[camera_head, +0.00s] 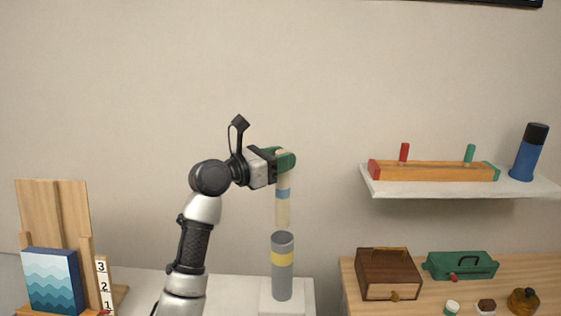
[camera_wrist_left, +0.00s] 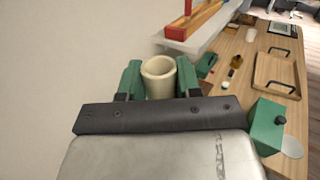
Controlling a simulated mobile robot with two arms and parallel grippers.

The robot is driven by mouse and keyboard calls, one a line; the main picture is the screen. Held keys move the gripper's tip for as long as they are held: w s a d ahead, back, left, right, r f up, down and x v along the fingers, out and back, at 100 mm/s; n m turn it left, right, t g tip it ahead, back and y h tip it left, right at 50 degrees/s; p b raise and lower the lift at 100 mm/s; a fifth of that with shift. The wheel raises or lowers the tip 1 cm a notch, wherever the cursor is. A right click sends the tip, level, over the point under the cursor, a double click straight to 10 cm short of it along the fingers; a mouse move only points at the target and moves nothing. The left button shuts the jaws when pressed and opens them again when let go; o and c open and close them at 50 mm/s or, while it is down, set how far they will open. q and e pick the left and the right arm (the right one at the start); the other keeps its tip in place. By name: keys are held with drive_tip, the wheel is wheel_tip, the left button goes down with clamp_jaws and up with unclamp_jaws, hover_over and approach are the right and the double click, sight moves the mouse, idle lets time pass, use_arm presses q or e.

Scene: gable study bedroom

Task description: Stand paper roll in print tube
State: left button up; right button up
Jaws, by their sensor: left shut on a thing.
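The paper roll (camera_head: 283,211) is a cream cylinder with a blue band, held upright. My left gripper (camera_head: 285,158) is shut on its upper end. In the left wrist view the roll's hollow top (camera_wrist_left: 159,72) sits between the green fingers of my gripper (camera_wrist_left: 159,83). The print tube (camera_head: 282,275) is a grey upright cylinder with a yellow band, on a white block. The roll is above the tube, roughly in line with it in the head view. My right gripper is out of view.
A white shelf (camera_head: 460,188) at right holds a wooden rack (camera_head: 435,171) and a blue bottle (camera_head: 528,155). Below, a wooden desk holds a brown box (camera_head: 388,270), a green toolbox (camera_head: 461,265) and small jars. A wave picture (camera_head: 52,281) stands at left. The wall lies behind.

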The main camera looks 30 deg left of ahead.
use_arm(q)
drive_tip(key=shift+f+b, duration=1.3)
drive_tip(key=shift+b, duration=0.15)
drive_tip(key=b, duration=0.2)
hover_over(280, 227)
drive_tip(key=w, duration=0.1)
drive_tip(key=shift+a+f, duration=0.15)
drive_tip(key=shift+f, duration=1.55)
drive_tip(key=shift+a+f, duration=0.1)
drive_tip(key=shift+f, duration=1.55)
drive_tip(key=shift+w+f+b, duration=0.1)
drive_tip(key=shift+f+b, duration=1.1)
drive_tip(key=shift+f, duration=3.3)
drive_tip(key=o, duration=1)
drive_tip(key=b+v, duration=0.1)
drive_tip(key=v, duration=1)
drive_tip(key=shift+f+b, duration=0.1)
drive_tip(key=shift+b, duration=0.3)
drive_tip(key=shift+w, duration=0.1)
